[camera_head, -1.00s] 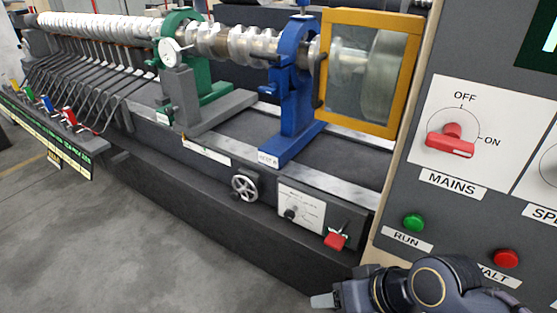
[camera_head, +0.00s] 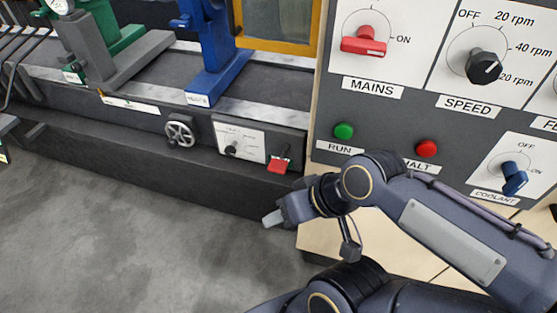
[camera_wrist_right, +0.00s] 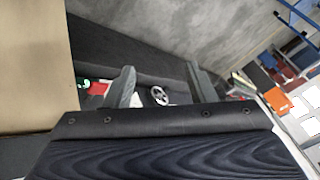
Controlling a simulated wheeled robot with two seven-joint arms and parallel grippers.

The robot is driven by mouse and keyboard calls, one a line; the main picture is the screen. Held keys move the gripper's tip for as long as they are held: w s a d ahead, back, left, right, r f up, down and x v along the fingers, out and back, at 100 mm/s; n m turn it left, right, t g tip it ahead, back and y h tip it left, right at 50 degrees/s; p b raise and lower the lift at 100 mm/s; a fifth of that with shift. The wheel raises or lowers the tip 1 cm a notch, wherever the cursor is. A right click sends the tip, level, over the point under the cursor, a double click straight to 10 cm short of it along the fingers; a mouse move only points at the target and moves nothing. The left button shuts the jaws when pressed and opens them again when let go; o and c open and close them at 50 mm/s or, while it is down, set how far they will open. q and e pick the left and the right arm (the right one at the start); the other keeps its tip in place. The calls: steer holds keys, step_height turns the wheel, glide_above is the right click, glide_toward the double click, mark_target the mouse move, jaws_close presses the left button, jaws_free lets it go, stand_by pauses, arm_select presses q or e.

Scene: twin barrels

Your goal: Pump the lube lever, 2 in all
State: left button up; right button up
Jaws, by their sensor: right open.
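A small lever with a red handle (camera_head: 279,164) sits on the dark front of the machine bed, at the right end beside a white dial plate. It is the likely lube lever, but its label is too small to read. My right gripper (camera_head: 272,219) is below and slightly left of it in the head view, apart from it. In the right wrist view the two grey fingers (camera_wrist_right: 160,82) stand wide apart with nothing between them. Beyond them a handwheel (camera_wrist_right: 160,95) and a white plate (camera_wrist_right: 97,88) show. My left gripper is not in view.
A handwheel (camera_head: 180,134) and a dial plate (camera_head: 239,141) are left of the lever. The control panel (camera_head: 330,120) with the red mains switch (camera_head: 364,40), green run button (camera_head: 343,131) and red halt button (camera_head: 426,148) rises at right. Open floor (camera_head: 130,240) lies at lower left.

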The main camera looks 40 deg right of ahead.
jaws_close()
stand_by(1.4)
